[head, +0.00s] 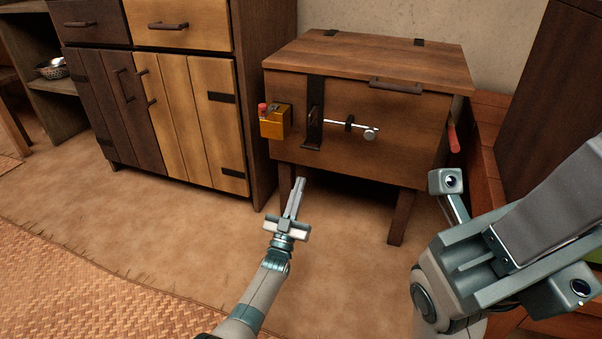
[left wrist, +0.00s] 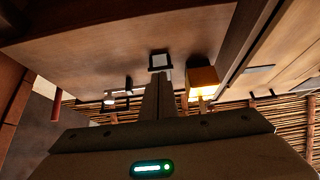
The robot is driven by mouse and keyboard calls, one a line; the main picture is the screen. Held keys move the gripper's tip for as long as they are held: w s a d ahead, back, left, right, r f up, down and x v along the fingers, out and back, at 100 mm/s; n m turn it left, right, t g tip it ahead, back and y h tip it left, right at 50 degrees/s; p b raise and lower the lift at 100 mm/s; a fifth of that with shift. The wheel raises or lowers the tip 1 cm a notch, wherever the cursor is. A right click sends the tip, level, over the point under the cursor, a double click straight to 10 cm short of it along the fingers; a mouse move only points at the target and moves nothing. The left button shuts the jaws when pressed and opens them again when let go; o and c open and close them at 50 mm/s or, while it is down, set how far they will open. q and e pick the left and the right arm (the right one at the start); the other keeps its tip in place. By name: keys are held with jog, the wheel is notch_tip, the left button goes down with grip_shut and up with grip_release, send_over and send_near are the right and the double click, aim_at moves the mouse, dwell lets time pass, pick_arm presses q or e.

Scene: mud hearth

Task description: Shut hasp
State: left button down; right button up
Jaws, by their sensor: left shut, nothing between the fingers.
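A wooden chest (head: 360,165) stands on legs, its lid down. The black hasp strap (head: 316,90) runs down its front from the lid edge and ends in a lip (head: 311,147) that juts out; I cannot tell if it lies flat. A metal rod with a round knob (head: 370,133) lies across the front, right of the strap. My left gripper (head: 299,181) is shut and empty, below and in front of the strap. In the left wrist view, its fingers (left wrist: 158,92) point toward the black lip (left wrist: 160,60). My right gripper's fingers are not visible; my right arm fills the lower right.
A yellow box with a red top (head: 275,121) is fixed left of the strap. A dark handle (head: 396,86) is on the chest's upper front; a red handle (head: 453,138) is on its right side. A cabinet (head: 205,110) stands at left. The floor before the chest is clear.

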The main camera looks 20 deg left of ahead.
pick_arm(q)
jog(key=f, duration=0.1)
jog(key=s+f, duration=0.1)
jog(key=f, duration=0.1)
jog(key=shift+s, duration=0.2)
jog(key=shift+r, duration=0.1)
